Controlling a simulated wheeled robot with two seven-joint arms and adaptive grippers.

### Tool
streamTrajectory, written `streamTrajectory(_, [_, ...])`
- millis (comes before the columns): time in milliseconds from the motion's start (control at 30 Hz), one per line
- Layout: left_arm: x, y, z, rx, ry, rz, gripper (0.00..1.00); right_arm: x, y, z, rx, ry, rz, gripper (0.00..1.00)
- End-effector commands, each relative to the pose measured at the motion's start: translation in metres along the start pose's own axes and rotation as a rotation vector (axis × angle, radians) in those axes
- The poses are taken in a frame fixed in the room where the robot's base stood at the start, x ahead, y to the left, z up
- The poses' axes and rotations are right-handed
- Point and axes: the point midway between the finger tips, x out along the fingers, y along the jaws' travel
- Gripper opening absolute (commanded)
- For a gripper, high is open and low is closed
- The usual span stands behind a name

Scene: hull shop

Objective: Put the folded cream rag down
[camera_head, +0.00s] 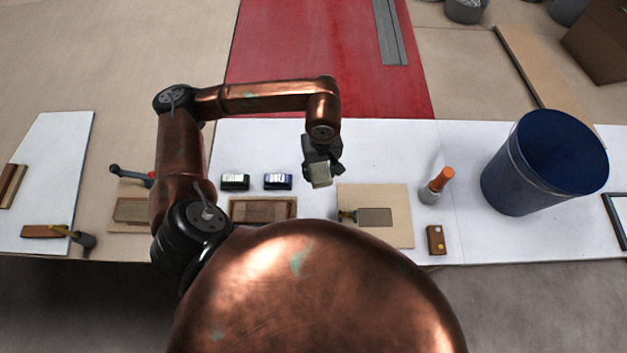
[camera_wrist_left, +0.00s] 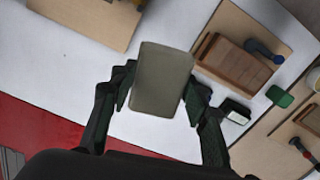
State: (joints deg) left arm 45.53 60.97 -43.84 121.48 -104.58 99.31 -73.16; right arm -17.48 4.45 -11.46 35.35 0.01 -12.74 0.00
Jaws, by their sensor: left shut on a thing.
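The folded cream rag (camera_head: 321,177) is a small, thick, pale block between the fingers of my left gripper (camera_head: 322,168). In the left wrist view the rag (camera_wrist_left: 162,78) is upright in the picture, with one finger of the gripper (camera_wrist_left: 160,88) pressed on each side. The gripper is shut on it. The rag appears to be above the white table top (camera_head: 425,150); the height of the gap is hard to tell. My right gripper is not in view.
Two small boxes (camera_head: 277,181) stand left of the rag. A wooden tray (camera_head: 262,203) and a tan board (camera_head: 398,212) with a flat tool (camera_head: 375,217) lie nearer. An orange-topped container (camera_head: 436,187), a brown block (camera_head: 436,240) and a big blue bucket (camera_head: 520,190) stand right. White table behind the rag is clear.

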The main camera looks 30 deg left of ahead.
Motion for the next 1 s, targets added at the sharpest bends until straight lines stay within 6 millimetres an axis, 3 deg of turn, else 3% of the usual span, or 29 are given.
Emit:
streamTrajectory(167, [0.028, -0.018, 0.015, -0.415, -0.002, -0.002, 0.23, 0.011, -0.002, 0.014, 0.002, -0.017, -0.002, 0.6])
streamTrajectory(500, [0.064, -0.045, 0.04, -1.121, -0.006, 0.002, 0.23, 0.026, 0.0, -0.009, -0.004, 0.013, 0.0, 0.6])
streamTrajectory(767, [0.073, -0.051, 0.043, -1.338, -0.008, 0.004, 0.23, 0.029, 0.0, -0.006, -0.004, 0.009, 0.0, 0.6])
streamTrajectory(1000, [0.093, -0.034, 0.002, -1.356, -0.007, 0.004, 0.23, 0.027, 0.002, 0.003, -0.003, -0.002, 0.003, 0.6])
